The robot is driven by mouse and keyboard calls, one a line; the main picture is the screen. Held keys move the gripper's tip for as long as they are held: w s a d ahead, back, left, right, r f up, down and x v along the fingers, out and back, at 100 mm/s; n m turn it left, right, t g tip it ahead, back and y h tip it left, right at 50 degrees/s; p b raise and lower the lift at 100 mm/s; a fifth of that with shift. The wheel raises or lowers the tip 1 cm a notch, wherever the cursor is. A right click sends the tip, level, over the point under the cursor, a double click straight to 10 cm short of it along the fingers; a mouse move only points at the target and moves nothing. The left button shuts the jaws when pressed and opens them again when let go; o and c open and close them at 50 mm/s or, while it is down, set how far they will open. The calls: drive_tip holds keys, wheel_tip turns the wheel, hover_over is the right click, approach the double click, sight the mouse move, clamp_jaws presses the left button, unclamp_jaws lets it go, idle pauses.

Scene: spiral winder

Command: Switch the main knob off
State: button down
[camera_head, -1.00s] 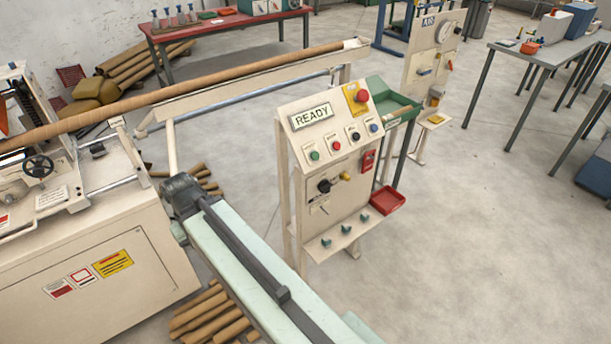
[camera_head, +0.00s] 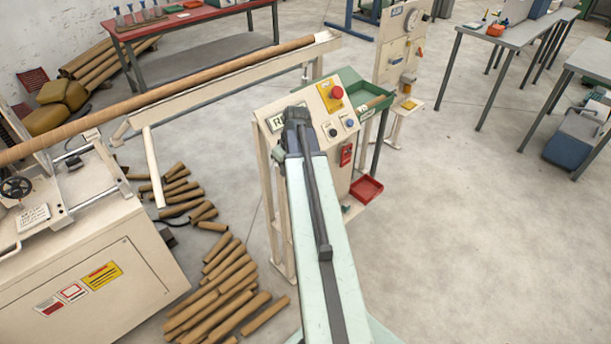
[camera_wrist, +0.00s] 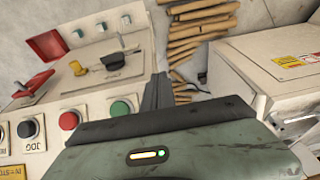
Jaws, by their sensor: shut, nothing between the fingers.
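The control panel (camera_head: 347,108) stands mid-scene in the head view, with my arm across its left part. The black rotary knob (camera_wrist: 113,61), which appears to be the main knob, sits on the panel's plate in the wrist view, beside a yellow part (camera_wrist: 78,67). My arm hides the knob in the head view. My gripper (camera_wrist: 158,90) is shut and empty, to the right of the knob in the wrist picture and apart from it. In the head view, the dark wrist (camera_head: 297,125) covers part of the READY sign.
A red emergency button (camera_head: 336,92) is at the panel's top. Cardboard tubes (camera_head: 225,290) lie on the floor to the left.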

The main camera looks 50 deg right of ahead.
drive_tip(key=s+d+r, duration=0.1)
drive_tip(key=s+d, duration=0.3)
drive_tip(key=d, duration=0.4)
drive_tip(key=shift+d+r+t, duration=0.3)
drive_tip(key=shift+d, duration=0.1)
drive_tip(key=shift+f, duration=0.1)
drive_tip(key=s+b+x, duration=0.1)
drive_tip(key=b+x, duration=1.2)
drive_tip(key=shift+d+f, duration=0.15)
drive_tip(key=shift+f, duration=0.4)
drive_tip(key=shift+h, duration=0.3)
